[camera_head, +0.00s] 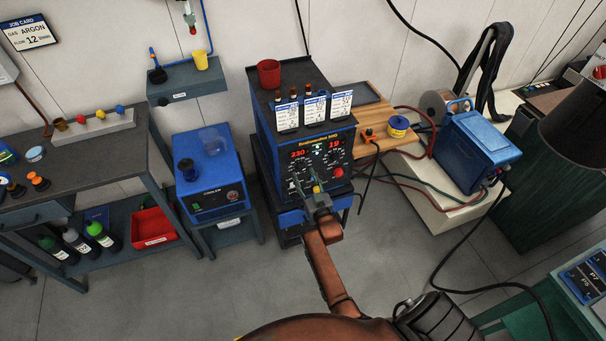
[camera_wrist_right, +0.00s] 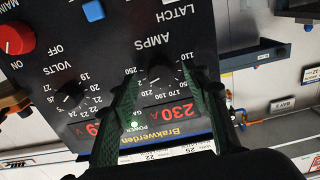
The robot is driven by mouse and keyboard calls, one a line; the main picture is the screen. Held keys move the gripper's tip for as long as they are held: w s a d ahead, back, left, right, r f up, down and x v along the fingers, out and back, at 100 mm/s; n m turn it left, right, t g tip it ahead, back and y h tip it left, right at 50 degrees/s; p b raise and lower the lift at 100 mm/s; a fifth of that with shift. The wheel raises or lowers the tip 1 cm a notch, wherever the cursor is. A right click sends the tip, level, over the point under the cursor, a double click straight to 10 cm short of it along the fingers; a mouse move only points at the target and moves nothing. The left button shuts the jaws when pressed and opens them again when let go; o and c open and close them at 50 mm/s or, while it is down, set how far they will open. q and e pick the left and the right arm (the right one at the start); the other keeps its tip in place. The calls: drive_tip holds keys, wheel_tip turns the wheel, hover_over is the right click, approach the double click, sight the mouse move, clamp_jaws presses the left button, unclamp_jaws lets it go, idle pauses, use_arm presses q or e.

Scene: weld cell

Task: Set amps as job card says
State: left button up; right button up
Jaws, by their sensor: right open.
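The blue and black welding machine (camera_head: 318,150) stands in the middle of the head view. Its red readouts show 230 at left and 19 at right. Three small white cards (camera_head: 314,108) stand along its top front edge; their print is too small to read. My right gripper (camera_head: 313,186) is at the lower panel, open. In the right wrist view, upside down, the fingers (camera_wrist_right: 163,82) are spread either side of the black AMPS knob (camera_wrist_right: 155,80); contact cannot be told. The readout (camera_wrist_right: 174,113) shows 230 A. My left gripper is not in view.
The VOLTS knob (camera_wrist_right: 69,98) and a red main switch (camera_wrist_right: 16,38) sit beside the AMPS knob. A wall job card (camera_head: 27,34) reads argon, flow 12. A red cup (camera_head: 269,73) stands on the machine. A blue cooler (camera_head: 208,173) is at left, a wooden board (camera_head: 372,122) at right.

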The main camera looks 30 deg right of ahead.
drive_tip(key=v, duration=1)
